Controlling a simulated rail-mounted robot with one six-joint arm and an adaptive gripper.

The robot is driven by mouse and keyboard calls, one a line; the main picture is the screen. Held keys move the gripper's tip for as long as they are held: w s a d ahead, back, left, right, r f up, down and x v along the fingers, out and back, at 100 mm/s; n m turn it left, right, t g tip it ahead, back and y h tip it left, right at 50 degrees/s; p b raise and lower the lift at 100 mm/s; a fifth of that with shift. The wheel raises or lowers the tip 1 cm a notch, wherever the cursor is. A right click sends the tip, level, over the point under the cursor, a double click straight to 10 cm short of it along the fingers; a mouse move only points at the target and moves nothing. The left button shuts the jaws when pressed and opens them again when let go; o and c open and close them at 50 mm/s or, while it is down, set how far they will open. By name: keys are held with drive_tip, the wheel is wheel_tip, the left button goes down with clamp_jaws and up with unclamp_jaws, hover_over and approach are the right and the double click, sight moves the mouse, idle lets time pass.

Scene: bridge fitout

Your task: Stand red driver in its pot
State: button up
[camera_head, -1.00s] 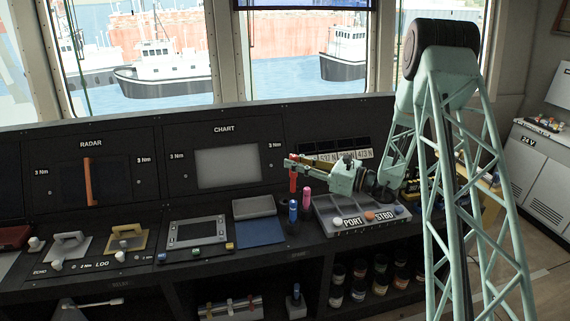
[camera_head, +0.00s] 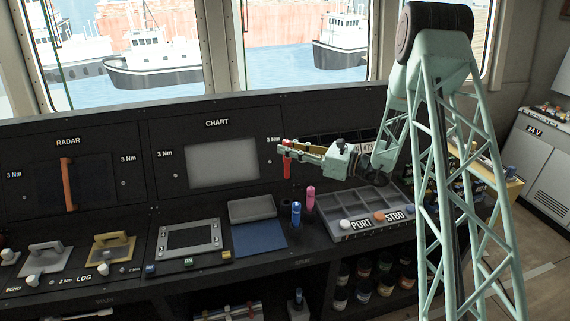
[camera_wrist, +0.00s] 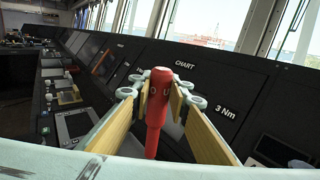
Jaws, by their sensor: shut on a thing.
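The red driver (camera_head: 287,163) hangs roughly upright in my gripper (camera_head: 284,148), above the console and clear of it. In the wrist view the red driver (camera_wrist: 157,112) stands between the two wood-faced fingers of my gripper (camera_wrist: 160,96), which are shut on it. A blue driver (camera_head: 296,214) and a pink driver (camera_head: 310,198) stand upright on the console below and slightly right of the red one. Dark holders at their feet are hard to make out. A dark pot-like shape (camera_head: 285,208) shows just left of the blue driver; I cannot tell whether it is empty.
A grey compartment tray (camera_head: 368,214) with PORT and STBD labels lies to the right. The CHART panel (camera_head: 222,163) rises behind. Jars (camera_head: 362,291) fill the shelf below.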

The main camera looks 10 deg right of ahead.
drive_tip(key=b, duration=0.6)
hover_over(287, 175)
drive_tip(key=w, duration=0.2)
drive_tip(key=shift+s+d+f, duration=0.1)
drive_tip(key=shift+f, duration=1.55)
drive_tip(key=shift+s+d+f, duration=0.1)
drive_tip(key=shift+f, duration=1.55)
drive_tip(key=shift+f+b, duration=1.8)
drive_tip(key=shift+f, duration=1.4)
drive_tip(key=shift+f+b, duration=1.45)
drive_tip(key=shift+f, duration=1.15)
drive_tip(key=o, duration=1)
drive_tip(key=shift+o, duration=0.2)
